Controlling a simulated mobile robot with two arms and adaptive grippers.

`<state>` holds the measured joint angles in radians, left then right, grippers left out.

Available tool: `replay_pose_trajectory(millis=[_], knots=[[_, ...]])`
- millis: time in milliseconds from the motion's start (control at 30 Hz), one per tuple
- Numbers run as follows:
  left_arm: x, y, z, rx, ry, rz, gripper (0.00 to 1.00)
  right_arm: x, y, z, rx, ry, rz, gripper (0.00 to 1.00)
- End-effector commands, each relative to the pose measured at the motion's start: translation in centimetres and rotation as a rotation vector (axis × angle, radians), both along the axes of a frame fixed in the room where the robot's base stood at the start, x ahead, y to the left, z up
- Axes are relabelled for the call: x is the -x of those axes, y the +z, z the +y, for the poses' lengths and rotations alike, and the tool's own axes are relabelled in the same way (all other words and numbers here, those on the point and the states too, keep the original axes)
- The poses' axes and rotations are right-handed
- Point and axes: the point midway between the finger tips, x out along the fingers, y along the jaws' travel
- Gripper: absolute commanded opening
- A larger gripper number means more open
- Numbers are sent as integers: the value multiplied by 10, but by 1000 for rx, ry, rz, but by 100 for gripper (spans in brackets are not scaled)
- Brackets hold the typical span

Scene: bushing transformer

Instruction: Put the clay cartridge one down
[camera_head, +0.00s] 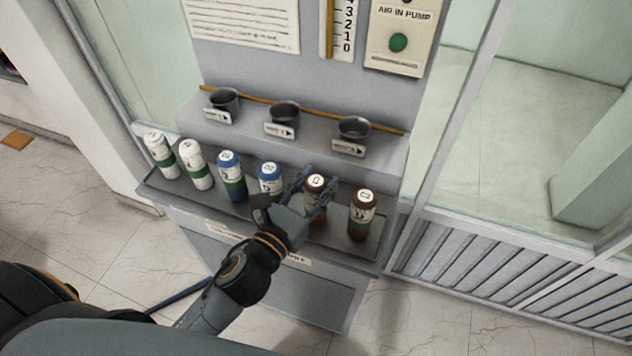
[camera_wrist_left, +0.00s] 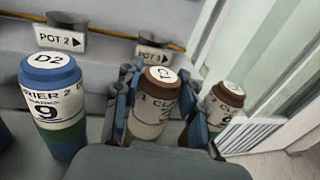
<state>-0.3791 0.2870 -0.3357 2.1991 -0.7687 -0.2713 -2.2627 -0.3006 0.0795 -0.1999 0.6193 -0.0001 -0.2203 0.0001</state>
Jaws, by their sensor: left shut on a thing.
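The clay cartridge one (camera_head: 316,185) has a brown cap and a pale label; in the left wrist view its cap (camera_wrist_left: 160,76) reads C1. My left gripper (camera_head: 308,194) is shut on it, with one finger on each side of its body. The cartridge is upright, in line with its neighbours on the grey tray (camera_head: 338,243). Its base is mostly hidden by the gripper, so I cannot tell whether it touches the tray. My right gripper is not in view.
A second brown-capped cartridge (camera_head: 362,214) stands close on the right. Blue-capped cartridges (camera_head: 270,178) and white cartridges (camera_head: 196,166) stand to the left.

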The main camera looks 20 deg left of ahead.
Motion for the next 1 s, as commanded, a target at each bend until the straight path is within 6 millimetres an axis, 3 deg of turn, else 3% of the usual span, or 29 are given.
replay_pose_trajectory(millis=[133, 167, 267, 667, 1000], knots=[[0, -3, 0, 0, 0, -2, 0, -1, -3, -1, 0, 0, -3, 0], [0, -3, 0, 0, 0, 0, 43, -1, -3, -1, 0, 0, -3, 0], [0, -2, 0, 0, 0, 0, 63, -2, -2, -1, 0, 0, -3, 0], [1, 1, 0, 0, 0, 1, 64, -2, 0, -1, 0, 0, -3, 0], [61, -5, 14, 0, 1, 5, 64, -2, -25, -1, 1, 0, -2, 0]])
